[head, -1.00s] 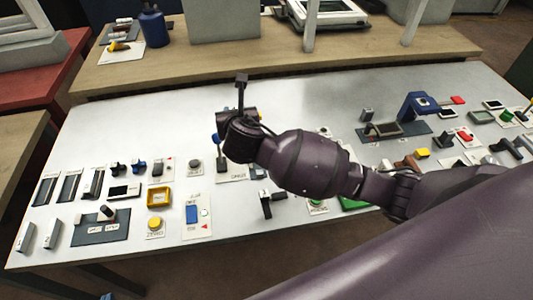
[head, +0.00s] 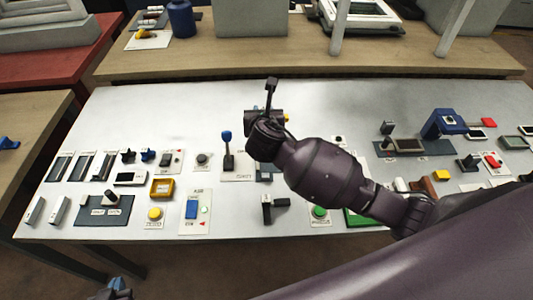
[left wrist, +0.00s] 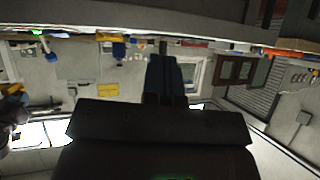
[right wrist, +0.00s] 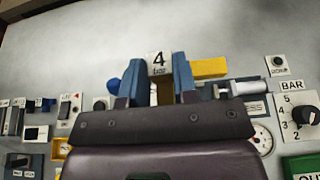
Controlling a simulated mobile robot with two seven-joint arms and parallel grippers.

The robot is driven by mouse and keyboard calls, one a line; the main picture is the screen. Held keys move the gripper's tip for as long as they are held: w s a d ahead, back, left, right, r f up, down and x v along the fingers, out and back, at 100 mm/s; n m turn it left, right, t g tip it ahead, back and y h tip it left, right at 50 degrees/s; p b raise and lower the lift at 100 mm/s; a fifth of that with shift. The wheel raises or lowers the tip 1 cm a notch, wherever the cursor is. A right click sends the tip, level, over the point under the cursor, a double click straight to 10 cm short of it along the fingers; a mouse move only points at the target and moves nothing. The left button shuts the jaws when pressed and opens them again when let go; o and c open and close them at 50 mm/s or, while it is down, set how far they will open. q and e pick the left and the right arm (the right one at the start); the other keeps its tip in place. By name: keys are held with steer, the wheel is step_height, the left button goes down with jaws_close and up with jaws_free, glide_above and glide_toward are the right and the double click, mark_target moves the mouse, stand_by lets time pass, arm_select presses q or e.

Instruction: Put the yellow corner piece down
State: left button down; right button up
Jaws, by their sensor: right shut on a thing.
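The yellow corner piece (right wrist: 208,68) is between the blue fingers of my right gripper (right wrist: 158,82) in the right wrist view. One arm of it sticks out to the right past the fingers. A little of it shows beyond my right gripper (head: 270,115) in the head view, where the arm hides most of it. I cannot tell whether it touches the table (head: 330,105). My left gripper (head: 118,285) is low at the bottom left, off the table's front edge. Its fingers (left wrist: 166,78) look closed together, with nothing seen between them.
A blue-knobbed lever (head: 227,150) stands just left of my right gripper. Switches, buttons and a yellow frame (head: 162,188) fill the table's front. The back of the table is mostly clear.

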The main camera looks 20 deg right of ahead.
step_height(320, 180, down, 12)
steer(key=shift+f+b, duration=0.1)
steer(key=shift+b, duration=0.8)
step_height(320, 180, down, 4)
steer(key=shift+r+b, duration=0.1)
steer(key=shift+b, duration=0.35)
steer(key=o, duration=0.9)
steer(key=shift+o, duration=0.2)
